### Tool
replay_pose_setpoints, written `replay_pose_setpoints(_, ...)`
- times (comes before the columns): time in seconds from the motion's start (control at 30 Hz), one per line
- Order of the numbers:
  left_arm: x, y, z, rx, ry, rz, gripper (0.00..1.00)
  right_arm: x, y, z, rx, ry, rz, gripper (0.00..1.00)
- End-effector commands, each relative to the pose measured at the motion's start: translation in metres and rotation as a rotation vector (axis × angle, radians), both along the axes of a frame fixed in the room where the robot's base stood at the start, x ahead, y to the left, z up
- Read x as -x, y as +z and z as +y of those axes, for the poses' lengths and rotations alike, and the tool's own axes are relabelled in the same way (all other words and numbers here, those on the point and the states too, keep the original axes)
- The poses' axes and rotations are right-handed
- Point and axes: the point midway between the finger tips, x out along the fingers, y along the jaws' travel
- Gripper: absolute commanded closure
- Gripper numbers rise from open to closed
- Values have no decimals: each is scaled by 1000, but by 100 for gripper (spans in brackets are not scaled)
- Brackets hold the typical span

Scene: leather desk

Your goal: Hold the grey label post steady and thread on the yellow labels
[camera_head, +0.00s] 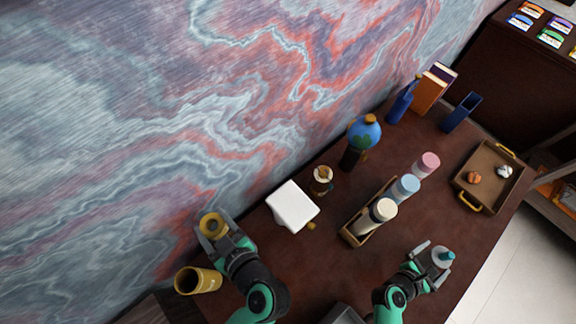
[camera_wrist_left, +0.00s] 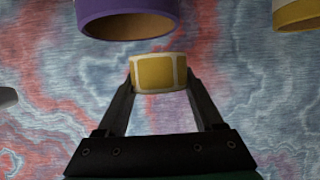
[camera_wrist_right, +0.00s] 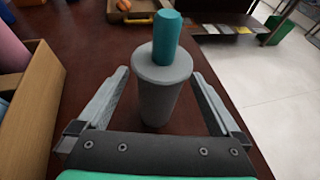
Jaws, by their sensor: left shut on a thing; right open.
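The grey label post (camera_head: 441,259) stands upright near the desk's front edge, with a teal peg (camera_wrist_right: 166,38) on top. My right gripper (camera_head: 434,256) is open, its fingers on either side of the post; gaps show between post and fingers in the right wrist view (camera_wrist_right: 157,100). My left gripper (camera_head: 213,228) is shut on a roll of yellow labels (camera_head: 212,223), held near the far left edge of the desk, well apart from the post. The roll also shows between the fingertips in the left wrist view (camera_wrist_left: 158,73).
A yellow cup (camera_head: 205,280) is beside my left gripper. A white box (camera_head: 292,206), a small jar (camera_head: 321,182) and a wooden holder (camera_head: 352,239) with several cylinders stand between the arms. A tray (camera_head: 467,186) lies at the right.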

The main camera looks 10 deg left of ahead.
Motion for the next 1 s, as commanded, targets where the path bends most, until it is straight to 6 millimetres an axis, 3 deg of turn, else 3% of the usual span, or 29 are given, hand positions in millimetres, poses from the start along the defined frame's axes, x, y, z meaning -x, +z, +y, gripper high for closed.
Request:
replay_pose_setpoints(0.13, 0, -4, 0, 0, 0, 0, 86, -6, -5, -10, 0, -1, 0, 0)
replay_pose_setpoints(0.4, 0, -4, 0, 0, 0, 0, 86, -7, -5, -11, 0, 1, 0, 2)
replay_pose_setpoints(0.9, 0, -4, 0, 0, 0, 0, 86, -7, -5, -11, 0, 1, 0, 92)
replay_pose_setpoints(1.0, 0, -4, 0, 0, 0, 0, 86, -7, -5, -11, 0, 1, 0, 95)
